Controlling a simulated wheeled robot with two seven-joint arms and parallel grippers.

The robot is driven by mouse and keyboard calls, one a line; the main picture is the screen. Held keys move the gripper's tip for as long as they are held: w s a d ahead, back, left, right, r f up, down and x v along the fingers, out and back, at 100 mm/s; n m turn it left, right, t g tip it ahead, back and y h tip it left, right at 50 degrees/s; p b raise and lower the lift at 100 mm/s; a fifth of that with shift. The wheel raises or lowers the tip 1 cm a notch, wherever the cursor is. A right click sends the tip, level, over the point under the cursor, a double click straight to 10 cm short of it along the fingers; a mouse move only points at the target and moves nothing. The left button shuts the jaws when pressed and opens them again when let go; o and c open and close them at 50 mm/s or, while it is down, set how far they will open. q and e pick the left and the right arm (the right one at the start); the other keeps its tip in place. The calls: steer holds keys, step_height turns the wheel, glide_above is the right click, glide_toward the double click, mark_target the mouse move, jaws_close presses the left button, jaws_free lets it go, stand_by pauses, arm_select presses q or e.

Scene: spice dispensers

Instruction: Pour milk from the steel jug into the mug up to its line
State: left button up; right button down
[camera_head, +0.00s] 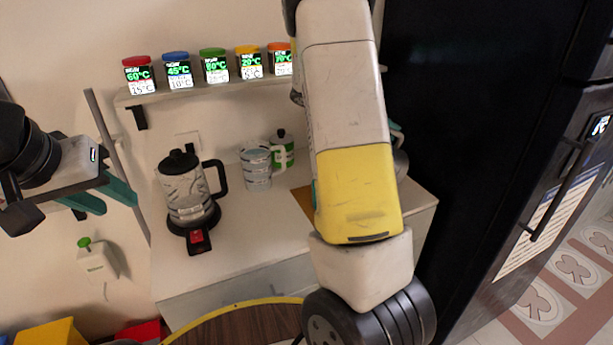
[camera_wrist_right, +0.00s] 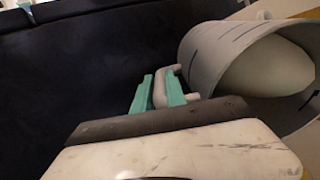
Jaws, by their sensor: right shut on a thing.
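In the right wrist view, my right gripper (camera_wrist_right: 160,84) is shut on the handle of a grey steel jug (camera_wrist_right: 222,48). The jug is tilted, with its mouth towards the lower right and a pale, milk-like surface inside. In the head view my right arm hides most of the gripper and jug; a grey edge (camera_head: 401,164) shows beside the arm. A pale banded cup (camera_head: 257,168) stands upright on the counter; I cannot tell whether it is the mug, and no fill line is clear. My left gripper (camera_head: 119,206) is open and empty, left of the counter.
A kettle (camera_head: 187,187) stands on its base at the counter's left. A green-and-white container (camera_head: 283,150) is behind the banded cup. Several coloured-lid jars (camera_head: 215,66) line the wall shelf. A black fridge (camera_head: 460,110) closes off the right. The front counter (camera_head: 255,235) is clear.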

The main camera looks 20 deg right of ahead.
steer(key=shift+w+a+h+p, duration=0.15)
steer(key=shift+a+h+p, duration=0.2)
steer(key=shift+a+h, duration=0.2)
stand_by(2.5)
steer(key=shift+d+r, duration=0.1)
